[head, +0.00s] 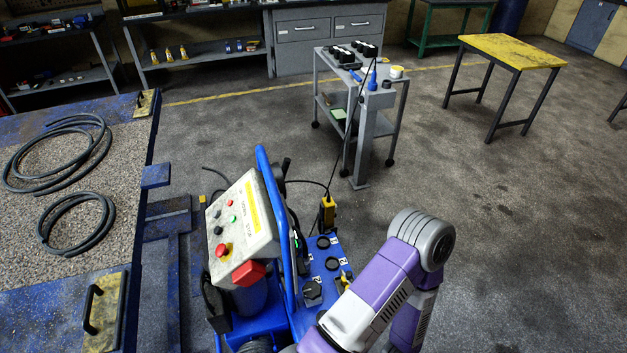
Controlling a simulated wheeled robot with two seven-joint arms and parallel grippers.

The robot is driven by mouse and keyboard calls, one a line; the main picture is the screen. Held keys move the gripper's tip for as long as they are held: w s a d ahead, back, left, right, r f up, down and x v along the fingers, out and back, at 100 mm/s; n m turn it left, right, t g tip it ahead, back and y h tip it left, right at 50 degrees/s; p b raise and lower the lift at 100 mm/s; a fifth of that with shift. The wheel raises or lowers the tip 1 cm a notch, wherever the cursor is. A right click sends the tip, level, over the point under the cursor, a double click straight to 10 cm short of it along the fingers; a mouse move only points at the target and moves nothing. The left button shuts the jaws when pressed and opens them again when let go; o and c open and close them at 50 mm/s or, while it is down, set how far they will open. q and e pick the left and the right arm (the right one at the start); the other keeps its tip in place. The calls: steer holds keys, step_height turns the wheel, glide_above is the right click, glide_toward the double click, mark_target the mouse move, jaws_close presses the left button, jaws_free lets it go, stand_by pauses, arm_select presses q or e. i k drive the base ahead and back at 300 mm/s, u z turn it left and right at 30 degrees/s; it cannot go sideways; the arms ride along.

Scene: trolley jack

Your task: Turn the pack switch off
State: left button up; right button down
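A blue trolley jack (263,320) stands at the bottom centre. It carries a tilted grey control box (258,236) with a yellow label, small red, green and black buttons, a round red button (222,250) and a red block at its lower corner (248,273). Right of the blue handle bar, a blue panel has numbered round black caps (332,263) and a black knob (313,291). I cannot tell which part is the pack switch or how it is set. My purple and white arm covers the panel's lower right. Neither gripper is in view.
A grey tool cart (384,125) and a yellow-topped table (512,50) stand beyond. A blue-framed platform (146,200) with coiled hoses (75,222) lies left. A yellow-black device (327,212) hangs from a cable behind the panel. Floor at right is clear.

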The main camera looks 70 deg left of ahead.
mark_target(302, 272)
steer(key=i, duration=2.75)
steer(key=u, duration=4.3)
